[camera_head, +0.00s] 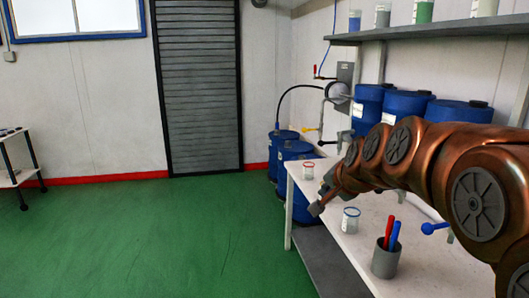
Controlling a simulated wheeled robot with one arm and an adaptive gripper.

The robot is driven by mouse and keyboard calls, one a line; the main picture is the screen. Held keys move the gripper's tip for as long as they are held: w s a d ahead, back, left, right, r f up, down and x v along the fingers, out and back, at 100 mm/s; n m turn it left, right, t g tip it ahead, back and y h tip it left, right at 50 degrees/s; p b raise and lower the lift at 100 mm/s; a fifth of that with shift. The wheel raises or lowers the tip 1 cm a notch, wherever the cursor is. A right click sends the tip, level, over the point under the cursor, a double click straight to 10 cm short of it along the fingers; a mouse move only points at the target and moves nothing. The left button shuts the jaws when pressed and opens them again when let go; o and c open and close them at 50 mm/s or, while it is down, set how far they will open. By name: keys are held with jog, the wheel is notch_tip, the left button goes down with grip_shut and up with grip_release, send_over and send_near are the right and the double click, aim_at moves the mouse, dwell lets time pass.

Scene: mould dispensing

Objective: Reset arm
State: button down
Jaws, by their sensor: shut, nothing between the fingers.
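My copper-coloured arm reaches in from the right over the white table (385,272). My gripper (316,209) is at the arm's end, over the left edge of the table and pointing down and left. It is small in the picture; it is shut and holds nothing. A clear cup with a blue rim (350,222) stands on the table to the right of the gripper and nearer to me.
A grey holder (385,263) with red and blue tools stands near the front. A blue-ended tool (434,228) shows beside my arm. Blue drums (297,152) and taps are behind the table. A shelf (430,31) with containers hangs above.

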jog(key=s+d+f+n+g, duration=0.1)
jog(key=s+f+n+g, duration=0.2)
jog(key=s, duration=1)
jog(key=s+d+f+n+g+h, duration=0.1)
jog(key=s+f+g, duration=0.3)
jog(key=s+f, duration=0.5)
jog(key=s+d+f+n+g+p, duration=0.1)
jog(key=s+f+n+g, duration=0.3)
jog(key=s, duration=1.3)
notch_tip(320, 180, down, 2)
jog(key=shift+s+d+f+n+h, duration=0.1)
jog(key=shift+s+d+n+h, duration=0.05)
jog(key=shift+s+n+h, duration=0.2)
jog(key=shift+d, duration=0.1)
